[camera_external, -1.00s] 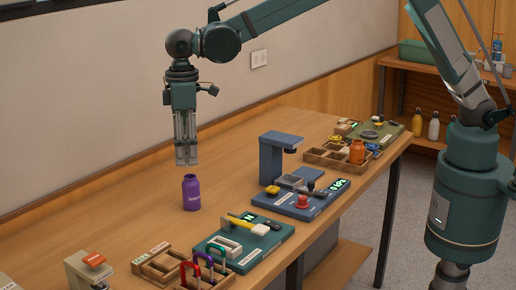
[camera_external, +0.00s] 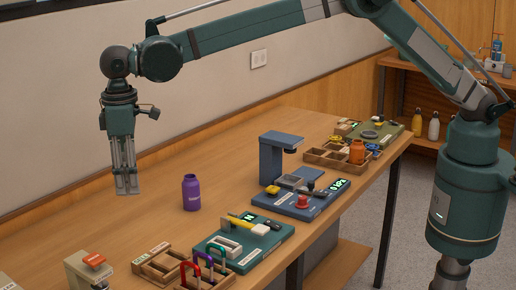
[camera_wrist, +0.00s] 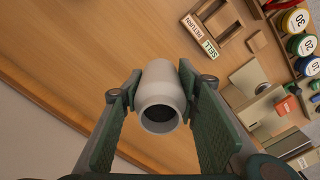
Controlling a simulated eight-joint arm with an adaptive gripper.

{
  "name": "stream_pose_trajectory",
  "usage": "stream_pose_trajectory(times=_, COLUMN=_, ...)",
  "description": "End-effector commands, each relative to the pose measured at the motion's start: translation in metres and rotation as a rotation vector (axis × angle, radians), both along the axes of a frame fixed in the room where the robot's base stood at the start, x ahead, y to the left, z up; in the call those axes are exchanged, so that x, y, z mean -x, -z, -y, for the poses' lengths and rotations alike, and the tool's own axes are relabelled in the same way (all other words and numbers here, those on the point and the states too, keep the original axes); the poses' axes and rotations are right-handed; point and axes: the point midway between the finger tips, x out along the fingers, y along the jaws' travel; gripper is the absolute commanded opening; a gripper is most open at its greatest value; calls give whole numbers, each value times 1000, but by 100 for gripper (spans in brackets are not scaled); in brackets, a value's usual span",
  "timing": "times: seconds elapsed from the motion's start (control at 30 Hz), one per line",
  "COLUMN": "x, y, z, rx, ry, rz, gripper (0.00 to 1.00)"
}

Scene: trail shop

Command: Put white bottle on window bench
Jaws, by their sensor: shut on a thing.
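My gripper (camera_external: 127,190) hangs pointing down over the left part of the long wooden bench (camera_external: 150,215) by the wall. In the wrist view my gripper (camera_wrist: 159,78) is shut on a white bottle (camera_wrist: 162,90), its open neck facing the camera. In the outside view the held bottle is hard to make out between the pale fingers. I cannot tell from the pictures whether this bench is the window bench.
A purple bottle (camera_external: 191,192) stands right of my gripper. A blue press-like stand (camera_external: 271,160), a green tray (camera_external: 243,244) and a wooden box (camera_external: 163,264) sit further right and in front. Another white bottle (camera_external: 434,126) and a yellow bottle (camera_external: 418,123) stand at the back right.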

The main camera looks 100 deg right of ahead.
Motion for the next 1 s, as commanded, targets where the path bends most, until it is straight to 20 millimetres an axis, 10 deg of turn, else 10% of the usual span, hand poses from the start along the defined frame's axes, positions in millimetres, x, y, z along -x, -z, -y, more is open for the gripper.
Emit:
stream_pose_trajectory(times=0.4, x=-24, y=6, z=-34, rx=1, ry=0, rz=0, gripper=17)
stream_pose_trajectory(times=1.0, x=-24, y=56, z=-33, rx=1, ry=0, rz=0, gripper=17)
